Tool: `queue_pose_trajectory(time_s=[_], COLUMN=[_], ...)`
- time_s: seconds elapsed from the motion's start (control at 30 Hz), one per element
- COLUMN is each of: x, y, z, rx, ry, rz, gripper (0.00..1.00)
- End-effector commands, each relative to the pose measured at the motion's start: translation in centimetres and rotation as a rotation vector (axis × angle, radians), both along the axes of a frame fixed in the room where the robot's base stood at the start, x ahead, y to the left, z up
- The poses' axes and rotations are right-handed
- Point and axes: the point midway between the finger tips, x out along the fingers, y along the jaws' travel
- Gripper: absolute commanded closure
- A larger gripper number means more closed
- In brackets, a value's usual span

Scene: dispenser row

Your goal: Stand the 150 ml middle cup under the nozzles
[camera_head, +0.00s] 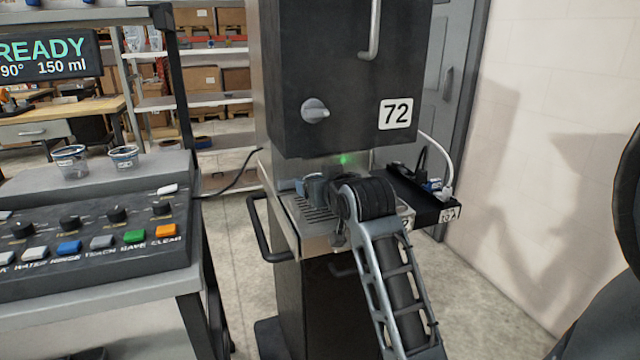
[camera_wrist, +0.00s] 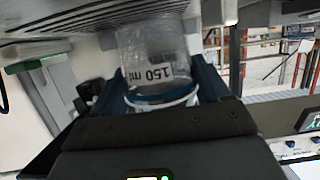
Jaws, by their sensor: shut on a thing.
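My gripper (camera_wrist: 158,82) is shut on a clear cup (camera_wrist: 153,62) marked "150 ml". In the wrist view the cup sits between the two dark blue fingers, and its lettering appears upside down. A slotted drip tray (camera_wrist: 75,20) shows close by at the top left. In the head view my gripper (camera_head: 317,187) is over the drip tray (camera_head: 308,213) of the dispenser marked 72 (camera_head: 345,70), below its dark body. My arm hides much of the tray there, and the held cup is hard to make out. The nozzles are not clearly visible. I cannot tell whether the cup touches the tray.
Two more clear cups, one left (camera_head: 70,160) and one right (camera_head: 124,157), stand on top of the button console (camera_head: 100,235). A display (camera_head: 45,55) reads READY, 90° and 150 ml. A black side tray (camera_head: 425,198) with cables adjoins the dispenser at right.

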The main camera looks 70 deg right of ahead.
Motion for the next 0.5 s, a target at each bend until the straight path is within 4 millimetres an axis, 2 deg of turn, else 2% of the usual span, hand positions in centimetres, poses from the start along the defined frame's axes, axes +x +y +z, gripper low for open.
queue_pose_trajectory(time_s=[0.5], x=[0.00], y=[0.01], z=[-0.97], rx=[0.000], ry=[0.000], rz=[0.000], gripper=[0.53])
